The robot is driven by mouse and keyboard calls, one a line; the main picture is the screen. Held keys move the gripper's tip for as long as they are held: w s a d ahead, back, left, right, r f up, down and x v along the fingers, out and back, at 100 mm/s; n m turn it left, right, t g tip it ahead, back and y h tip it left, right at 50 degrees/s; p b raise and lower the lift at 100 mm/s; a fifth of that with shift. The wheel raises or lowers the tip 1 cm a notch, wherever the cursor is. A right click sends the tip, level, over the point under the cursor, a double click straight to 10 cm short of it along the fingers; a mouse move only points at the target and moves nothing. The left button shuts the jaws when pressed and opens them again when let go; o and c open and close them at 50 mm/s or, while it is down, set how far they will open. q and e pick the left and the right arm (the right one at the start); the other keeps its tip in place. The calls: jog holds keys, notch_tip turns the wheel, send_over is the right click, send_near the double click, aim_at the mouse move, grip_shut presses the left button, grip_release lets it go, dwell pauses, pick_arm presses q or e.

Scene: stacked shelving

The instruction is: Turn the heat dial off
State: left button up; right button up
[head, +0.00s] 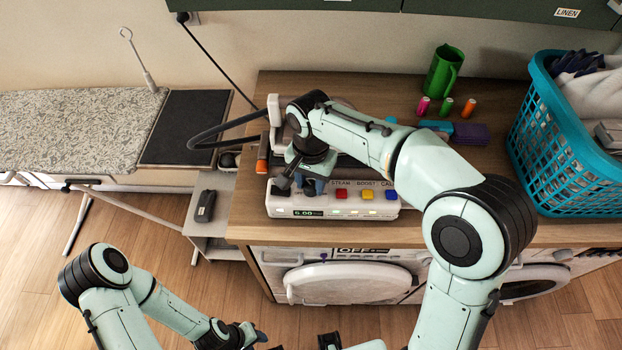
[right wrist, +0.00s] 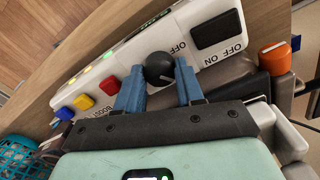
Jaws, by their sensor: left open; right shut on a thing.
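The round black dial (right wrist: 159,66) stands on the white front panel (head: 290,204) of the steam station on the counter. My right gripper (head: 311,187) reaches down to the panel, and its blue fingers are shut on the dial from both sides. An OFF label shows beside the dial in the right wrist view; the dial's exact setting is hard to read. The panel has a lit green display (head: 305,213) and red (head: 341,194), yellow (head: 367,195) and blue (head: 391,195) buttons. My left gripper (head: 262,339) is open and empty, low in front of the counter.
A black rocker switch (right wrist: 218,33) and an orange knob (right wrist: 274,54) are near the dial. A green mug (head: 443,72), small coloured spools and a teal laundry basket (head: 560,130) stand to the right. A white washer front is below the counter.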

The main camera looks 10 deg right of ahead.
jog(key=n+p, duration=0.1)
jog(key=n, duration=0.5)
jog(key=shift+r+n+p, duration=0.1)
jog(key=shift+n+p, duration=0.2)
pick_arm(q)
jog(key=w+r, duration=0.1)
jog(key=r, duration=0.1)
jog(key=w+r+p, duration=0.1)
jog(key=w+r, duration=0.1)
jog(key=shift+w, duration=0.1)
pick_arm(e)
jog(key=n, duration=0.6)
jog(key=shift+n, duration=0.4)
jog(key=o, duration=1)
jog(key=shift+o, duration=0.2)
